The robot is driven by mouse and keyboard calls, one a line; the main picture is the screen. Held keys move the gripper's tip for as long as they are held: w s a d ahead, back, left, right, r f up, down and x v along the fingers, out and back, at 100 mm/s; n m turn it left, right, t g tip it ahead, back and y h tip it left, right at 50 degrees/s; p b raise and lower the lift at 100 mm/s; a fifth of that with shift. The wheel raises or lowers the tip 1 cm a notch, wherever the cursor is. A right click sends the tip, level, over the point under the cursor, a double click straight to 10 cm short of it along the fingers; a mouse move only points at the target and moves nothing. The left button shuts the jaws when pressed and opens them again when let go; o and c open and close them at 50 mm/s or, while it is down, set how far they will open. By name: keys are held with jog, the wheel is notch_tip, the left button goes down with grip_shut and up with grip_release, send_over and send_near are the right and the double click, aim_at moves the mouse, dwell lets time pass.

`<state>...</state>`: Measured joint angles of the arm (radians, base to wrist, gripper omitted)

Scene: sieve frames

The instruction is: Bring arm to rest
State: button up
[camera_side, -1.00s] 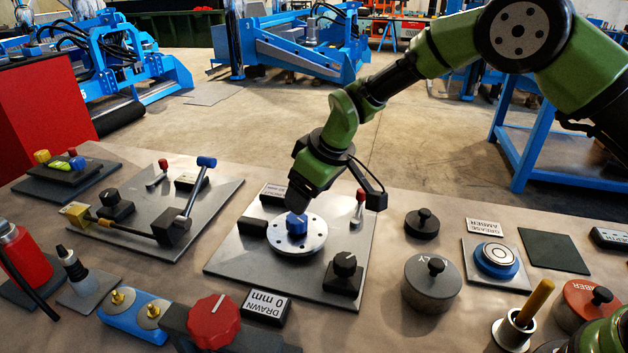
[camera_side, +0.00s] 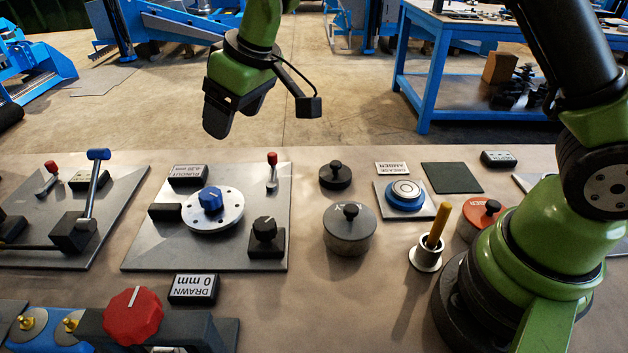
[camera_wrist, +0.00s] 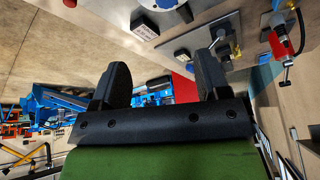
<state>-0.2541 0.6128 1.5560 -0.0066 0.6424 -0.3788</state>
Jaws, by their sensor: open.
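My gripper (camera_side: 216,118) hangs above and behind the back edge of the bench in the side view, clear of everything on it. In the wrist view my gripper (camera_wrist: 162,85) shows two dark fingers spread apart with nothing between them. Below it in the side view, a round metal flange with a blue knob (camera_side: 210,199) sits on a grey plate (camera_side: 150,248). The flange also shows at the top of the wrist view (camera_wrist: 157,5).
A black knob block (camera_side: 265,238) and a red-tipped lever (camera_side: 272,172) stand on the plate. A blue-handled lever (camera_side: 97,175) is at left. Air around my gripper is free.

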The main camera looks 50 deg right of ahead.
jog(key=s+d+r+m+t, duration=0.1)
jog(key=s+d+r+m, duration=0.25)
jog(key=s+r, duration=0.35)
jog(key=s+d+r+m+t, duration=0.15)
jog(key=s+d+r, duration=0.3)
jog(key=s, duration=0.55)
jog(key=s+d+m, duration=0.1)
jog(key=s+m, duration=0.2)
jog(key=s, duration=0.5)
jog(key=shift+s+f, duration=0.3)
jog(key=shift+s, duration=0.1)
jog(key=shift+w, duration=0.1)
